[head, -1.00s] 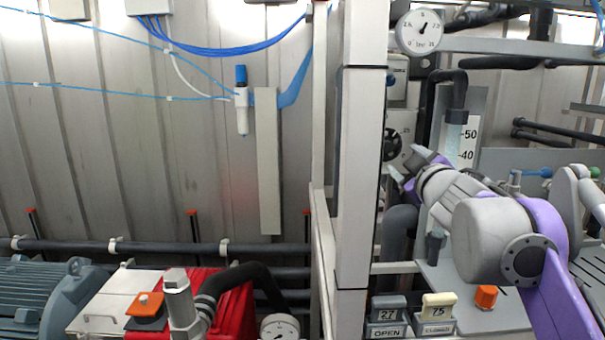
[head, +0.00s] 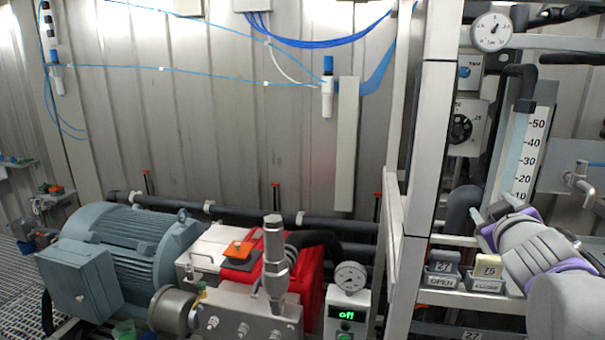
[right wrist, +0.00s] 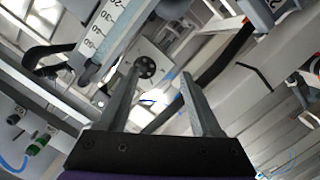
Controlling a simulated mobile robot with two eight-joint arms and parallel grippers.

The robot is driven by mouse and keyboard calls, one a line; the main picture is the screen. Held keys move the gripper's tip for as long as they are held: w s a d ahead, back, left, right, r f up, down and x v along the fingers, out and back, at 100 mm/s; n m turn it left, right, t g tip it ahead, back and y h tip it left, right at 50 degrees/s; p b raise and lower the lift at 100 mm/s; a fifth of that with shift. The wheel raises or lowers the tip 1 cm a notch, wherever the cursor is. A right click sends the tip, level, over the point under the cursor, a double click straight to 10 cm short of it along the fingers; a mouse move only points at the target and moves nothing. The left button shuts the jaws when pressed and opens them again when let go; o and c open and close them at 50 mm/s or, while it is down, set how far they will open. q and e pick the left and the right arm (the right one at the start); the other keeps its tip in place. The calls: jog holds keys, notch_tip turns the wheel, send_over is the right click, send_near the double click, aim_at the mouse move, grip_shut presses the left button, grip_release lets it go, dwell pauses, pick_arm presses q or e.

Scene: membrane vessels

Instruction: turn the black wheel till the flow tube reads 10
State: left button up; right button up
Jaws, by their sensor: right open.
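The black wheel (head: 460,129) sits on a pale square plate on the frame, left of the flow tube. It also shows in the right wrist view (right wrist: 146,67), just beyond the left fingertip. The flow tube (head: 514,150) is upright beside a white scale (head: 531,150) marked 10 to 50; I cannot tell its exact reading. My right gripper (head: 500,208) is below and right of the wheel, in front of the scale's lower end. In the right wrist view my right gripper (right wrist: 160,76) is open and empty, apart from the wheel. My left gripper is out of view.
A white frame post (head: 432,140) stands left of the wheel. Tags reading OPEN (head: 442,270) and CLOSED (head: 487,272) are below it. A round gauge (head: 491,32) is above. A grey motor (head: 125,250) and a red pump unit (head: 308,275) stand at left.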

jog(key=s+a+f+m+g+y, duration=0.1)
jog(key=s+a+f, duration=0.4)
jog(key=f, duration=0.9)
jog(key=s+a+f+m+g+y, duration=0.1)
jog(key=s+a+f+g, duration=0.4)
jog(key=s+f, duration=0.6)
jog(key=s+a+f+m+g+y, duration=0.1)
jog(key=s+a+f+g+y, duration=0.2)
jog(key=f, duration=1.4)
jog(key=s+a+g, duration=0.1)
jog(key=s+a, duration=0.3)
jog(key=shift+s+f+y, duration=0.15)
jog(key=shift+s+y, duration=0.15)
jog(key=shift+s, duration=0.1)
